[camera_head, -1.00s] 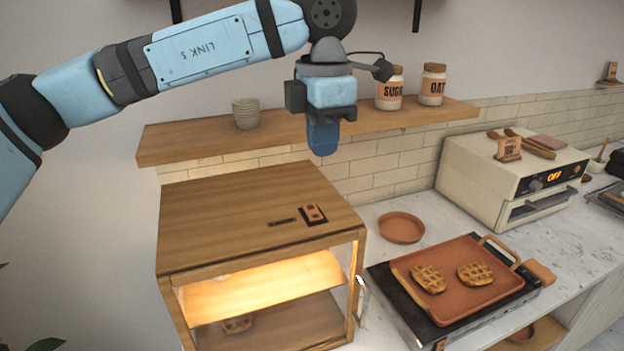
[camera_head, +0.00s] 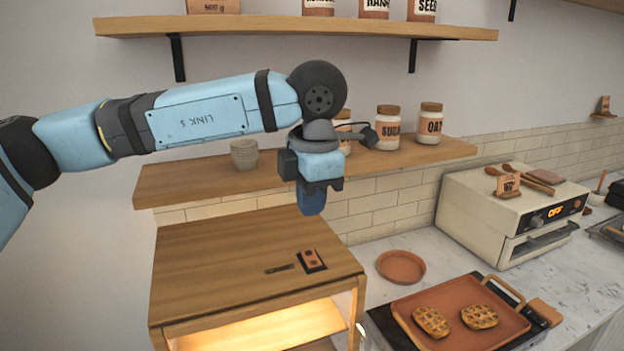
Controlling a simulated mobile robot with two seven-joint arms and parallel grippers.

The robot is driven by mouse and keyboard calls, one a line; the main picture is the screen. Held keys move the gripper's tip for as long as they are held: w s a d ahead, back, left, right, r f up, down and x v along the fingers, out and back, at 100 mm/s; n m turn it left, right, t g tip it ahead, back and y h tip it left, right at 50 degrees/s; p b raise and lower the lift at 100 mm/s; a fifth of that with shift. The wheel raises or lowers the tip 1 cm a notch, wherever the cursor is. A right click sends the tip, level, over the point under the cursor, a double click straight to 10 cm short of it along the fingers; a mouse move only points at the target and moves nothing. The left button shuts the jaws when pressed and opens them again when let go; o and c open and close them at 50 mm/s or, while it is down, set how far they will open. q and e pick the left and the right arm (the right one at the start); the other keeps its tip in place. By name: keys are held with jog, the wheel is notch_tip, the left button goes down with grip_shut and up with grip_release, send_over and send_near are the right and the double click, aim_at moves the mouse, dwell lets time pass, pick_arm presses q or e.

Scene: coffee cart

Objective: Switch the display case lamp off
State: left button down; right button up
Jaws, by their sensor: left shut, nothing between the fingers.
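The wooden display case (camera_head: 215,258) stands on the counter at lower centre, and its inside glows with warm light, so the lamp is on. A small dark switch plate with an orange part (camera_head: 311,261) sits on the case top near its right edge, beside a thin dark slot or label. My left gripper (camera_head: 311,205) is shut and empty, pointing down above and behind the switch, clear of the case top. My right gripper is not in view.
A wooden shelf (camera_head: 185,186) with a cup (camera_head: 244,154) and labelled jars (camera_head: 388,128) is behind my left gripper. Right of the case are a terracotta plate (camera_head: 401,267), a waffle tray (camera_head: 420,302) and a cream oven (camera_head: 480,210).

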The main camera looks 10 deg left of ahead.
aim_at(308, 253)
pick_arm(q)
jog(key=f, duration=0.2)
jog(key=f+p, duration=0.1)
jog(key=f, duration=0.2)
jog(key=w+f, duration=0.1)
jog(key=f, duration=0.2)
jog(key=shift+a+f+p, duration=0.2)
jog(key=shift+a+p, duration=0.1)
jog(key=shift+p, duration=0.1)
jog(key=shift+f, duration=0.1)
